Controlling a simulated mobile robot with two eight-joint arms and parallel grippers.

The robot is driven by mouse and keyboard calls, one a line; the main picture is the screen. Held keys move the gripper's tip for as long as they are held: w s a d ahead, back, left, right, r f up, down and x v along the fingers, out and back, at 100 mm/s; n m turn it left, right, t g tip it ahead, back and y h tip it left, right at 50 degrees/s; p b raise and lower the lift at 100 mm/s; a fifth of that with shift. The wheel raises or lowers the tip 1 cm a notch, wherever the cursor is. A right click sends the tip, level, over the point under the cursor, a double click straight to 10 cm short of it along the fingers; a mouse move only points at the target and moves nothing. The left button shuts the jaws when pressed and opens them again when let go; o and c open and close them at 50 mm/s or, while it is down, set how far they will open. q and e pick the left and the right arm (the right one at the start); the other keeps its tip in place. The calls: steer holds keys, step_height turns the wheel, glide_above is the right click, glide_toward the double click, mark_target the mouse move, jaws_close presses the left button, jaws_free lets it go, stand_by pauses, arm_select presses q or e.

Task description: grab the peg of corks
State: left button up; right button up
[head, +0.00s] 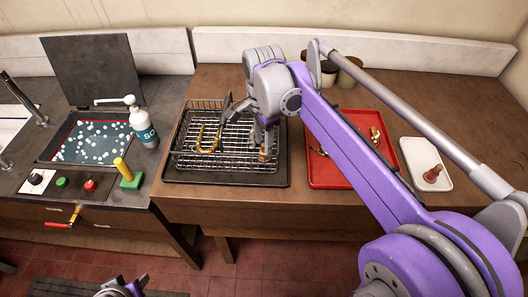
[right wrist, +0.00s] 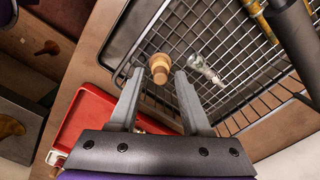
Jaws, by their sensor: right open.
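The peg of corks (head: 263,155) is a small tan stack at the right side of the wire rack, partly hidden by my right gripper in the head view. In the right wrist view the peg of corks (right wrist: 159,66) shows just beyond and between the fingertips. My right gripper (right wrist: 158,80) is open, its two fingers apart with nothing clamped. In the head view my right gripper (head: 250,125) hangs over the rack.
The wire rack (head: 183,160) stands on a dark tray (head: 225,179) and holds a brass U-shaped tube (head: 208,139). A silvery part (right wrist: 203,68) lies near the corks. A red tray (head: 330,179) and white tray (head: 413,150) are to the right.

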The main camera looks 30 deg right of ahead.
steer(key=shift+d+f, duration=0.15)
steer(key=shift+f, duration=1.75)
jaws_close()
